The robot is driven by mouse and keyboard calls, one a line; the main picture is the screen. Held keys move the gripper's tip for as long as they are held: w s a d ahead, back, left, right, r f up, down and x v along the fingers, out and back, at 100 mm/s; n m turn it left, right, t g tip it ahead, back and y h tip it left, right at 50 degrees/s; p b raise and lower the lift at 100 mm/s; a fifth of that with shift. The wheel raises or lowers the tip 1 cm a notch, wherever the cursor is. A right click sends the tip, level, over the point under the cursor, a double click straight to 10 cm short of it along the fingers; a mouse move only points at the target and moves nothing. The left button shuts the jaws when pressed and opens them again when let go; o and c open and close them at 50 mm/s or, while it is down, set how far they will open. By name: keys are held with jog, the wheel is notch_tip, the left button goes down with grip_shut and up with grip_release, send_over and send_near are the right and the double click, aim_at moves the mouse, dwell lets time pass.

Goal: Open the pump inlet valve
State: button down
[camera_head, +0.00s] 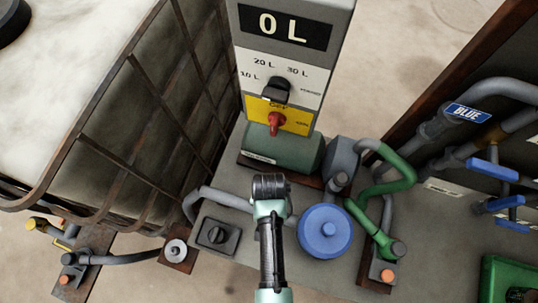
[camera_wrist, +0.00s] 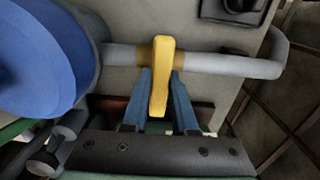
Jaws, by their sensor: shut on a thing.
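The yellow valve handle (camera_wrist: 160,95) sits on a grey pipe (camera_wrist: 220,64) in the wrist view, with a brass-coloured collar behind it. The handle lies crosswise to the pipe in the picture. My gripper (camera_wrist: 161,74) has one blue finger on each side of the handle and is shut on it. In the head view my wrist hides the handle and the fingers. The pump's round blue part (camera_head: 325,231) stands just right of my arm; it also shows in the wrist view (camera_wrist: 45,50).
The control post (camera_head: 290,60) reads 0 L, with a black dial and a red switch (camera_head: 276,123). A caged white tank (camera_head: 70,80) stands left. A dark knob box (camera_head: 216,234) lies left of my arm. Green pipe (camera_head: 398,180) and blue-handled valves (camera_head: 492,169) crowd the right.

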jog(key=shift+r+n, duration=0.1)
jog(key=shift+n, duration=0.2)
jog(key=n+p, duration=0.1)
jog(key=n, duration=0.2)
jog(key=shift+p, duration=0.4)
jog(key=n+p, duration=0.1)
jog(key=n, duration=0.4)
jog(key=n+p, duration=0.1)
jog(key=n, duration=0.3)
jog(key=n+p, duration=0.1)
jog(key=n, duration=0.4)
jog(key=shift+n, duration=0.3)
jog(key=c, duration=0.7)
grip_release()
